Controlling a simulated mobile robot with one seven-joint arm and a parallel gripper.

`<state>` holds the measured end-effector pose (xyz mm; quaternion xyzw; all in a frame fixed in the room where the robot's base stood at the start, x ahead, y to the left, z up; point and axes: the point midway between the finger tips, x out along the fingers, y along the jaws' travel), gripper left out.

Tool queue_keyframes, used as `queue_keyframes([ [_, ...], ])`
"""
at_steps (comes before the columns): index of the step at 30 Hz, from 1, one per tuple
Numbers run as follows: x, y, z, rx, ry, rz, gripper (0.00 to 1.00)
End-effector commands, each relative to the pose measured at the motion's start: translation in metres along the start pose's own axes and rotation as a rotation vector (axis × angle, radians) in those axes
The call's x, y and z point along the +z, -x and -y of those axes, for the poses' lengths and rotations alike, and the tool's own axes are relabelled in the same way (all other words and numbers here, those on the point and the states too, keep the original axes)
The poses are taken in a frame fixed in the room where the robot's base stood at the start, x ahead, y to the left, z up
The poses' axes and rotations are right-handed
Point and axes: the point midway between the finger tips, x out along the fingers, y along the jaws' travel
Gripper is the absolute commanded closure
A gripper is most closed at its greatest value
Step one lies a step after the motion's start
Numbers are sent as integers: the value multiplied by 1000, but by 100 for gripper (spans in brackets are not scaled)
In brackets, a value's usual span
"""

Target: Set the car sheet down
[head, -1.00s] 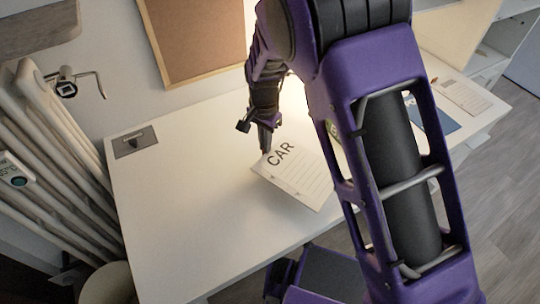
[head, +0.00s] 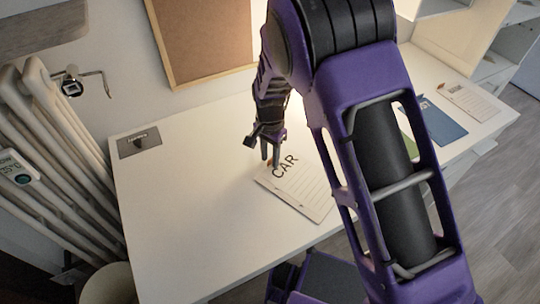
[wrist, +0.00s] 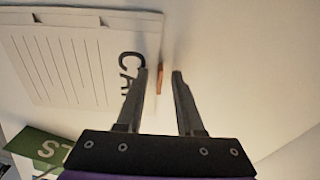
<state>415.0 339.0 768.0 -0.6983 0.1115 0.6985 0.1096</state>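The car sheet (head: 300,190), a white card with "CAR" and ruled lines, appears to lie flat on the white desk (head: 190,215). In the wrist view, the car sheet (wrist: 75,60) fills the upper left, with a small orange tab at its edge. My gripper (head: 270,163) is at the sheet's lettered end, low over the desk. In the wrist view my gripper (wrist: 160,72) is open, with a clear gap between its fingers. The tab shows in that gap, and the left finger overlaps the lettering. I cannot tell whether a finger touches the sheet.
A green sheet (wrist: 45,147) lies near the car sheet, mostly behind my arm in the head view. A blue sheet (head: 434,122) and another white sheet (head: 468,100) lie further right. A grey plate (head: 139,142) is at the back left. The desk's left half is clear.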

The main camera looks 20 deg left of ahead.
Motion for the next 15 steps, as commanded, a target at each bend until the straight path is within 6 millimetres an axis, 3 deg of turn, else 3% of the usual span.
queue_keyframes([
  [8,0,6,0,-1,0,-1,64],
  [15,0,48,1,-4,1,-2,64],
])
